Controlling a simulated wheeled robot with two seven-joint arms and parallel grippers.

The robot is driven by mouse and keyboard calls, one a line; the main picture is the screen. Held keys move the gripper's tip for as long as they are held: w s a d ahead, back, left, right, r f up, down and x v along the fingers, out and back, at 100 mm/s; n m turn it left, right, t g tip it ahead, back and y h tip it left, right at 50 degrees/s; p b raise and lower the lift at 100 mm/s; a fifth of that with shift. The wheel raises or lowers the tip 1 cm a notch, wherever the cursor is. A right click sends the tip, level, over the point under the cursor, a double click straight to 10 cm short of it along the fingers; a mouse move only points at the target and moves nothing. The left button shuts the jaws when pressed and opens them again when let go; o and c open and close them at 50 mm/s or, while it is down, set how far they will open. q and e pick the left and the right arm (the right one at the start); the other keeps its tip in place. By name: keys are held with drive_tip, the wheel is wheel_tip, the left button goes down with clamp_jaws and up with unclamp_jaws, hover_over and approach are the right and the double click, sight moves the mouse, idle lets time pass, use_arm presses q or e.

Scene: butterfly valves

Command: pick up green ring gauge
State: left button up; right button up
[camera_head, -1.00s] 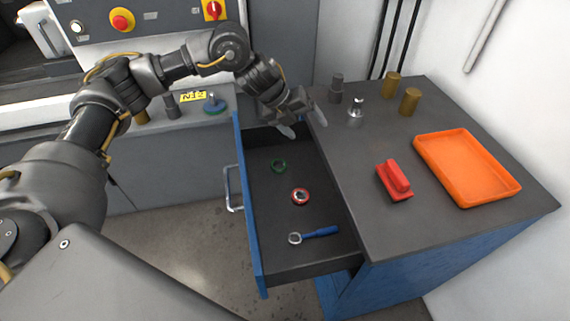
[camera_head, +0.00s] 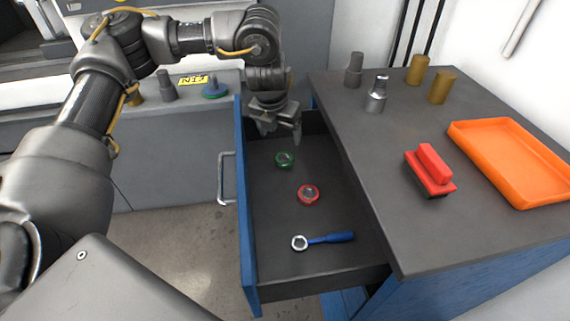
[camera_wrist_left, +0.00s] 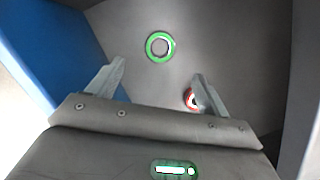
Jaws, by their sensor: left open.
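The green ring gauge (camera_head: 285,159) lies flat on the floor of the open drawer (camera_head: 268,215), toward its far end. It also shows in the left wrist view (camera_wrist_left: 160,47), beyond the fingertips and roughly centred between them. My left gripper (camera_head: 277,138) points down over the far part of the drawer, just behind and above the green ring. Its two fingers are spread, with nothing between them; they also show in the left wrist view (camera_wrist_left: 159,70). My right gripper is not in view.
In the drawer, a red ring (camera_head: 308,194) lies nearer, then a blue-handled ring tool (camera_head: 325,239). The blue drawer front (camera_head: 246,200) and the cabinet top (camera_head: 385,180) flank the drawer. On the cabinet top are a red brush (camera_head: 430,168), an orange tray (camera_head: 515,165) and several metal cylinders.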

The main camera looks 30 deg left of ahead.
use_arm(q)
approach(284, 154)
drive_tip(key=f, duration=0.3)
drive_tip(key=shift+s+d+b, duration=0.1)
drive_tip(key=shift+d+b, duration=0.25)
drive_tip(key=x, duration=0.4)
drive_tip(key=shift+f, duration=0.55)
drive_tip(key=c, duration=1.3)
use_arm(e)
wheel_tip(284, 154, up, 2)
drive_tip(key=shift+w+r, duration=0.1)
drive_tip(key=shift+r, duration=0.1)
use_arm(q)
drive_tip(key=shift+r, duration=0.1)
